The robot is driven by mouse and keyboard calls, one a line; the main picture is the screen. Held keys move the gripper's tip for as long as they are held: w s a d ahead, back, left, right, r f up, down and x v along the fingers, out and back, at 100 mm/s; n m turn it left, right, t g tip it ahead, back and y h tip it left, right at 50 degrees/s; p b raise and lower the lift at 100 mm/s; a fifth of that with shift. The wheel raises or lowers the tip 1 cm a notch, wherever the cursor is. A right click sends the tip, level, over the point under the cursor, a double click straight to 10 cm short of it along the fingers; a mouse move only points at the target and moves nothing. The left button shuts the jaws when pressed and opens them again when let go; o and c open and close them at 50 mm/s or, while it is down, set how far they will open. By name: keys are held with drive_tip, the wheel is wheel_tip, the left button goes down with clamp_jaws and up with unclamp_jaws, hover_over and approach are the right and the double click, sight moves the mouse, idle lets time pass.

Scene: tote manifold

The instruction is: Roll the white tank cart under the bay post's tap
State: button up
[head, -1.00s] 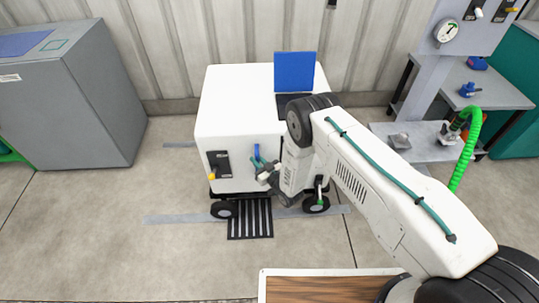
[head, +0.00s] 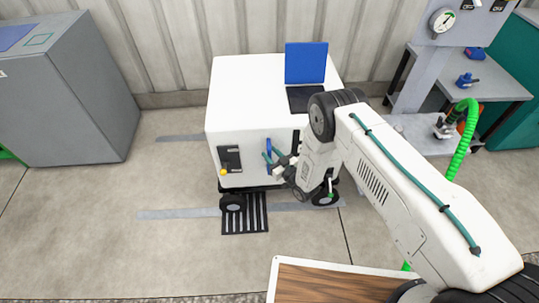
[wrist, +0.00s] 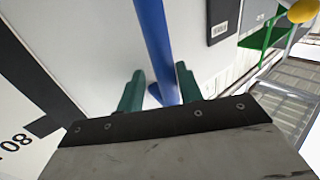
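The white tank cart (head: 240,110) stands near the back wall, on black wheels, with a blue panel upright on its top. A blue bar handle (head: 268,147) is on its front face. My gripper (head: 272,158) is at this handle. The bay post (head: 414,80), grey with a round gauge, stands to the right of the cart. I cannot make out the tap's outlet clearly.
A black floor grate (head: 245,214) lies by the cart's front left wheel. A grey cabinet (head: 75,95) stands at left. A grey bench (head: 480,82) and green hose (head: 465,140) are at right. Floor between cabinet and cart is clear.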

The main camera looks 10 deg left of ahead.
drive_tip(key=shift+s+a, duration=0.1)
drive_tip(key=shift+a, duration=0.1)
drive_tip(key=v, duration=0.8)
idle(0.4)
